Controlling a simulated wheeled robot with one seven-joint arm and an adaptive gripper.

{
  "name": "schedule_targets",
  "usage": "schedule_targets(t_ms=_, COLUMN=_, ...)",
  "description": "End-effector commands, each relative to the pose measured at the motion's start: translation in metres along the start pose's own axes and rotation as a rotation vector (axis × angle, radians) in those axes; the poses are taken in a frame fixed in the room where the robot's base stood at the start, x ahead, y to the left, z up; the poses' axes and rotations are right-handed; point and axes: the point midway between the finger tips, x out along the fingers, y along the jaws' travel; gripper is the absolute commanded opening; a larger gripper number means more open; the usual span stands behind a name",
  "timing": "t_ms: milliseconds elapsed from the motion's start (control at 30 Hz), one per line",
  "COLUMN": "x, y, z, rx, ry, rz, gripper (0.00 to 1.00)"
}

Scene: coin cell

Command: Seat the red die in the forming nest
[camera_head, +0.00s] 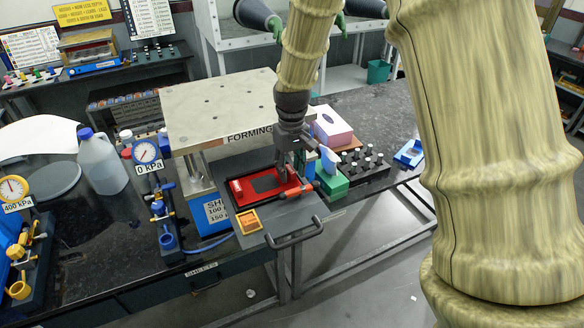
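The red die (238,195) is a flat red frame with a dark rectangular middle. It lies over the dark grey slide plate (285,222) in front of the forming press. My gripper (292,185) points down at the right end of the die, with its fingertips at the red edge. The fingers are small and overlap the die, so I cannot tell whether they grip it. The forming nest is not distinct beneath the die, and I cannot tell whether the die is flush or raised.
The press's metal top plate (215,108) stands close behind my gripper. A green box (331,183) and a black rack of vials (358,168) stand close on the right. An orange-framed piece (249,222) lies on the plate's front left. A handle (297,236) juts from the front.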

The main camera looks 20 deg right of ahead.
Motion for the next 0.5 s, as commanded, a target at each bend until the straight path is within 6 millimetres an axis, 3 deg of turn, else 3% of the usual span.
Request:
schedule_targets(t_ms=167, x=-0.012, y=0.0, z=-0.001, rx=0.0, ry=0.004, rz=0.001, gripper=0.37)
schedule_targets(t_ms=500, x=-0.055, y=0.0, z=-0.001, rx=0.001, ry=0.006, rz=0.0, gripper=0.37)
